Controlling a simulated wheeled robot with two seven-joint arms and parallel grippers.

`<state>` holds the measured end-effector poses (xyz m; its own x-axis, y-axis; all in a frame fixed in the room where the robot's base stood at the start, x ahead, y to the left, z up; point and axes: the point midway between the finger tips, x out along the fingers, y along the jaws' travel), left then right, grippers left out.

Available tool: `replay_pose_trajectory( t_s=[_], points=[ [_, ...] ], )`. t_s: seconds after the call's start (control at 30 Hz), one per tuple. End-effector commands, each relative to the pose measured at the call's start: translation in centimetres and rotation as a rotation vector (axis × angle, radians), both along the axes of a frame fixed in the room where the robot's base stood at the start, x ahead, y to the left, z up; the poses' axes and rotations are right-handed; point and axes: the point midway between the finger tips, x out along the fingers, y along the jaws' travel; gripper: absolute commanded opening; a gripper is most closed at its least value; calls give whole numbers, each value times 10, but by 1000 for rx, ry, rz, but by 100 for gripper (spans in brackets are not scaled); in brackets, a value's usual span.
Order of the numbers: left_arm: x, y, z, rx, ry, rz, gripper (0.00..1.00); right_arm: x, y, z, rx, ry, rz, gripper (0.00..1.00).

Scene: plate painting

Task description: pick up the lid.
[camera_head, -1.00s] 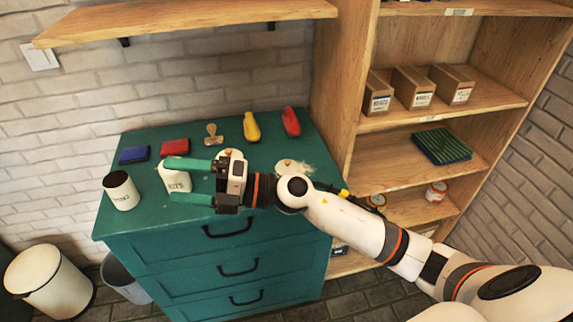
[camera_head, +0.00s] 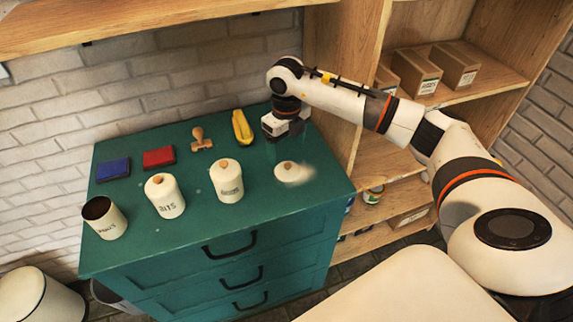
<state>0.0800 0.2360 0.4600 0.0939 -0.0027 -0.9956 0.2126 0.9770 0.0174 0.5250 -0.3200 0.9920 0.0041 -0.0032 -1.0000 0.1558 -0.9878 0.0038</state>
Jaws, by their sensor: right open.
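The lid (camera_head: 291,172) is cream with a small wooden knob and lies on the right part of the green cabinet top (camera_head: 235,218). A pale blur shows at its right side. The open cream canister (camera_head: 104,220), without a lid, stands at the left front. My right gripper (camera_head: 279,134) is behind the lid in the picture, apart from it, pointing down towards the cabinet top. It is open with nothing seen in it; its fingers are mostly hidden. My left gripper is out of view.
Two lidded canisters (camera_head: 165,197) and (camera_head: 227,182) stand left of the lid. Behind are a blue pad (camera_head: 113,169), a red pad (camera_head: 159,158), a wooden stamp (camera_head: 201,139) and a yellow object (camera_head: 242,127). A shelf unit (camera_head: 340,95) stands at the right.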

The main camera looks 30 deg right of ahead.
Motion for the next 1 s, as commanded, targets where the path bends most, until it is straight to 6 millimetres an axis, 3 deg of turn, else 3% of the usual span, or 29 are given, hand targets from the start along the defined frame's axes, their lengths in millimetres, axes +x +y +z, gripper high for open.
replay_pose_trajectory(
  t_s=[0.07,0.17,0.37,0.5,0.7,0.9,1.0],
  points=[
    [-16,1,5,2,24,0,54,0,0,-11,1,3,0,81],
    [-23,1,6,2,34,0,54,0,1,-21,2,1,0,81],
    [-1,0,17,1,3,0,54,-1,-3,-36,1,4,0,81],
    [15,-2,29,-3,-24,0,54,0,-6,-59,3,4,1,81],
    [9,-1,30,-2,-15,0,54,1,-7,-76,3,-1,1,81],
    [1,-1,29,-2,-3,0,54,1,-7,-77,3,-2,2,81],
    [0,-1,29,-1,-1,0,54,1,-7,-77,3,-2,2,65]
  ],
)
